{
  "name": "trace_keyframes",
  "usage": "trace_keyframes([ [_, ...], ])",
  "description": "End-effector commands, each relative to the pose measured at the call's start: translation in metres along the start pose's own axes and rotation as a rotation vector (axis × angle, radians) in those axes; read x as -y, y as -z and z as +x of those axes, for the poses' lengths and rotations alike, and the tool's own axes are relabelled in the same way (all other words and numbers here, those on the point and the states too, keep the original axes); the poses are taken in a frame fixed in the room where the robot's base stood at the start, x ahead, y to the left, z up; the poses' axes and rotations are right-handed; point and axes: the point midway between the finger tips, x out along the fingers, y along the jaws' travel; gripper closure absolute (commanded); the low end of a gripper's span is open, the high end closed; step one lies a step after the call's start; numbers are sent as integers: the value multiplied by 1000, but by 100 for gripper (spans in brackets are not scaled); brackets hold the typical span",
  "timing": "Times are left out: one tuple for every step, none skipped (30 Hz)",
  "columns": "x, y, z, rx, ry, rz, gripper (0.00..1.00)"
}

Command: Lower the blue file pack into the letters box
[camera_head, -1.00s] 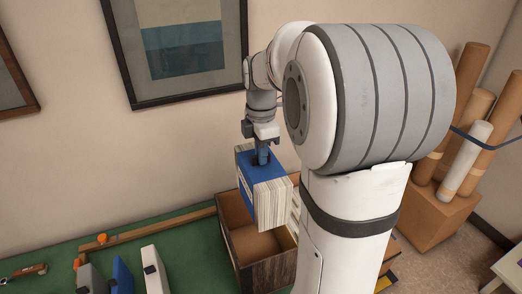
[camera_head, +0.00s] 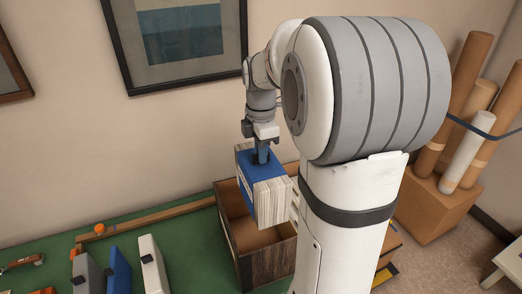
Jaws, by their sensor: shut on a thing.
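The blue file pack (camera_head: 247,172) is a thick bundle of pale papers with a blue cover. My gripper (camera_head: 262,156) points down and is shut on its top edge. The pack hangs upright, over the open wooden box (camera_head: 262,266). Its lower end appears to be at or just below the level of the box's rim, in front of the right part of the opening. The left part of the box inside looks empty. My arm hides the box's right side, and I cannot read a label on it.
Several grey, blue and white binders (camera_head: 119,270) stand on the green table top (camera_head: 190,238) to the left. A wooden rail (camera_head: 150,217) runs along the back by the wall. Cardboard tubes (camera_head: 466,150) stand in a carton (camera_head: 435,212) at the right.

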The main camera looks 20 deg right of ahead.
Motion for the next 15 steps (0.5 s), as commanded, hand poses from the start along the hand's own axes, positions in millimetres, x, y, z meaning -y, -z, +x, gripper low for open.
trace_keyframes([
  [0,0,-1,0,-1,0,100],
  [0,0,-1,0,-2,0,100],
  [0,0,-1,0,-2,0,100],
  [0,0,-1,0,-2,0,100],
  [0,0,-1,0,-2,0,100],
  [0,0,0,0,-1,0,100],
  [0,0,1,0,-1,0,100],
  [0,0,3,0,-1,0,100],
  [0,0,6,0,-1,0,100],
  [0,0,8,0,-1,0,100],
  [0,0,11,0,0,0,100],
  [0,0,15,0,0,0,100],
  [0,0,17,0,0,0,100],
  [0,0,19,0,0,0,100],
  [0,0,22,0,0,0,100],
])
